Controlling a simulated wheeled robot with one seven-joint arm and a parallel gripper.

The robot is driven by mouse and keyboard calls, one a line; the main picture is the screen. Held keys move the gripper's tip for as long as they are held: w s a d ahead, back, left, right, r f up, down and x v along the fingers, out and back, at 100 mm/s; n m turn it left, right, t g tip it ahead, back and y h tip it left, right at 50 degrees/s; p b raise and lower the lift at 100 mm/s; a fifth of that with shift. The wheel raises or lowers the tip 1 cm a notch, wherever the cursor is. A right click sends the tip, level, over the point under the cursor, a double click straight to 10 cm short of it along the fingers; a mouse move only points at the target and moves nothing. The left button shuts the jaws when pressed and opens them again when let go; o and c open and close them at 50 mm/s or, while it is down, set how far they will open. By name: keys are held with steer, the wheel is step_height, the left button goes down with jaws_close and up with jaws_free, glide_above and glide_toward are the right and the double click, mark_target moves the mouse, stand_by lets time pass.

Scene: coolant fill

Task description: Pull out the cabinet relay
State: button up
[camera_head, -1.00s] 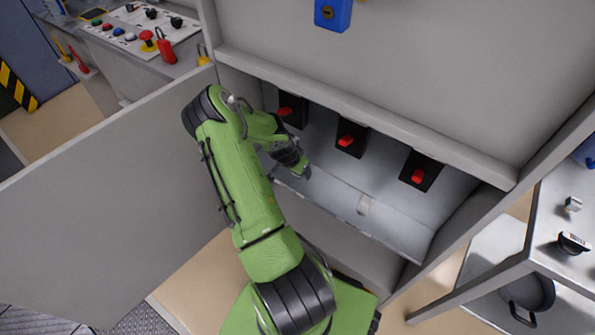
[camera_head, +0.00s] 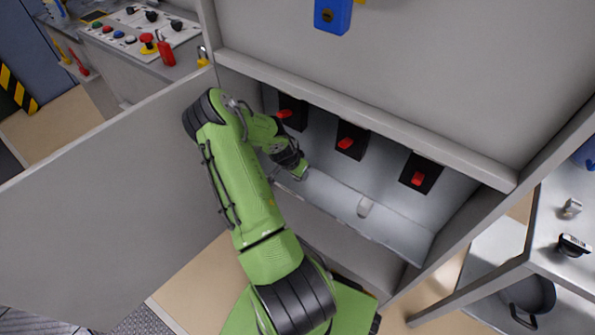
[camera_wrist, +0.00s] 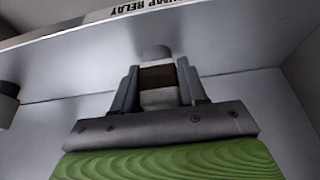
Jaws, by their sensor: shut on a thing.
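My gripper (camera_wrist: 159,84) is shut on a small block, the relay (camera_wrist: 158,76), in the wrist view. The block shows a brown band and a pale part between the grey fingers. A rounded grey shape lies just beyond it against the cabinet panel, and I cannot tell whether the block touches it. A label ending in "RELAY" (camera_wrist: 145,8) shows on a pale strip above. In the head view my green arm reaches into the open cabinet (camera_head: 365,100), its end low at the left of the recess. The fingers and held block are not clear there.
Several black switches with red handles (camera_head: 346,143) line the recess back. A small pale piece (camera_head: 365,206) shows at its lower middle. The open door (camera_head: 110,210) stands left of my arm. The cabinet's upper lip (camera_head: 360,110) overhangs the recess. A shelf table (camera_head: 560,230) stands right.

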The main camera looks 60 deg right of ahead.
steer(key=shift+r, duration=0.25)
steer(key=shift+r+p, duration=1.3)
steer(key=shift+r, duration=1)
